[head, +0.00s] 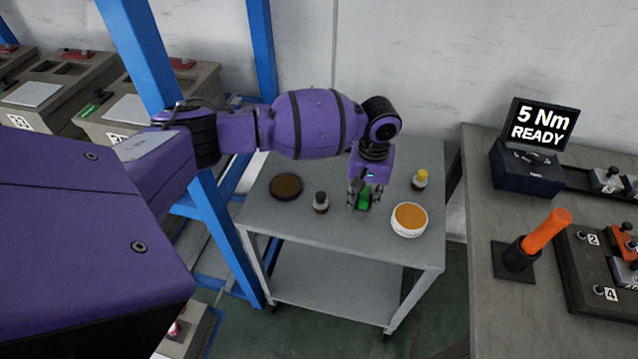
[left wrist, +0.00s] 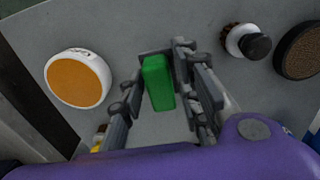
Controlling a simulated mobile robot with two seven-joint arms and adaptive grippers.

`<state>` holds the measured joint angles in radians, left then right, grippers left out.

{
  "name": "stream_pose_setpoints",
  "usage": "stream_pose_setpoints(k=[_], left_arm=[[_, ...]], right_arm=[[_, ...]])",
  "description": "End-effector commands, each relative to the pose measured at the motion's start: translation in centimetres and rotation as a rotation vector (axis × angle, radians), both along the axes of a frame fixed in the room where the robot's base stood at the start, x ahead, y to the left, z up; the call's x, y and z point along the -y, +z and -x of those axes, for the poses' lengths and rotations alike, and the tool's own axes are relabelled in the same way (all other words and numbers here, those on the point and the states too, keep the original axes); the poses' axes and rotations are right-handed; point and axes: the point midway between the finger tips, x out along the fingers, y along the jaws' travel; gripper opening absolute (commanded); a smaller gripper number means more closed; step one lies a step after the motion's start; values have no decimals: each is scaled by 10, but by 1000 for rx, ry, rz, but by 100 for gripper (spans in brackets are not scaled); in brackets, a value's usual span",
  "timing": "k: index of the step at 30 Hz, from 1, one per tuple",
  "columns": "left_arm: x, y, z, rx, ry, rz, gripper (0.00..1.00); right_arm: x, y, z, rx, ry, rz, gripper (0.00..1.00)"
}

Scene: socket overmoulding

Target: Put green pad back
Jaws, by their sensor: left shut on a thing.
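The green pad (head: 364,200) is a small green block at the fingertips of my left gripper (head: 364,198), over the grey cart top (head: 320,235). In the left wrist view the green pad (left wrist: 158,82) stands between the two fingers of my left gripper (left wrist: 160,75), which is shut on it. I cannot tell whether the pad touches the cart top. My right gripper is not in view.
On the cart stand a white tub with an orange top (head: 409,219), a yellow-capped bottle (head: 420,180), a dark-capped bottle (head: 321,202) and a dark brown disc (head: 286,186). A bench with a display (head: 540,125) and an orange-handled tool (head: 545,232) is at right.

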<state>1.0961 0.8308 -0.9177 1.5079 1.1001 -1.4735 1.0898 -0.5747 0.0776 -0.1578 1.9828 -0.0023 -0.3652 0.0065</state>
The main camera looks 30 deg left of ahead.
Motion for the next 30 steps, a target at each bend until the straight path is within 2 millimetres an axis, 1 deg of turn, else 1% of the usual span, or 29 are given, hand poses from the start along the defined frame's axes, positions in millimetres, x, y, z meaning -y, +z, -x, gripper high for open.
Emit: stream_pose_setpoints(k=[3,9,17,21,22,24,26,30], left_arm=[[2,-5,-9,5,0,1,6],[2,-33,-7,3,-1,0,6],[2,-33,-8,6,-2,0,6],[2,-37,-7,6,-1,0,6],[2,-37,-8,6,-1,0,33],[1,-37,-7,6,-1,0,42],[1,-37,-7,6,-1,0,49],[2,-37,-7,6,-1,0,49]], right_arm=[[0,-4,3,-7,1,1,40],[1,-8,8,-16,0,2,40],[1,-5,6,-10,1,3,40],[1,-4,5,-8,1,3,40],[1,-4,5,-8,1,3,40],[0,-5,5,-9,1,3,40],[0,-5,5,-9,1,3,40],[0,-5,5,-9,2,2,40]])
